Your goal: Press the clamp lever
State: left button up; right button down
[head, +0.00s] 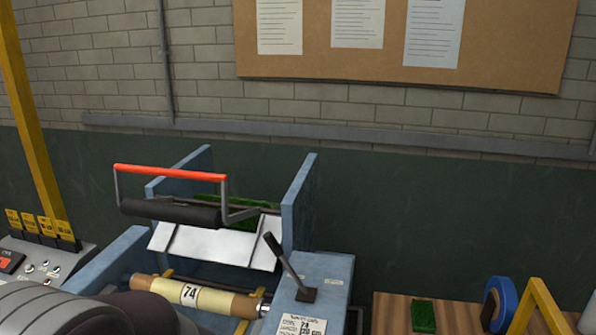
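A black lever (287,262) with a thick grip stands on the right arm of a blue machine (325,275). It tilts up and to the left from a dark square base. A red bar (170,173) on grey side arms spans the machine's left part, above a black roller (170,211). Which of these is the clamp lever is not labelled legibly. Neither gripper shows. A grey ribbed and dark rounded shape at the bottom left looks like part of my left arm and covers the machine's near left side.
A tan roll (220,300) marked 74 lies across the machine's front, below a white sloped plate (215,243) with green turf behind. A control panel (35,265) stands left. A wooden table (388,315) at right bears a green turf piece (424,316) and a blue disc (498,300).

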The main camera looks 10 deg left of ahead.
aim_at(269, 237)
jog(key=u, duration=1.45)
jog(key=i+j+u, duration=0.25)
jog(key=i, duration=0.35)
jog(key=k+l, duration=0.05)
jog(key=l, duration=0.05)
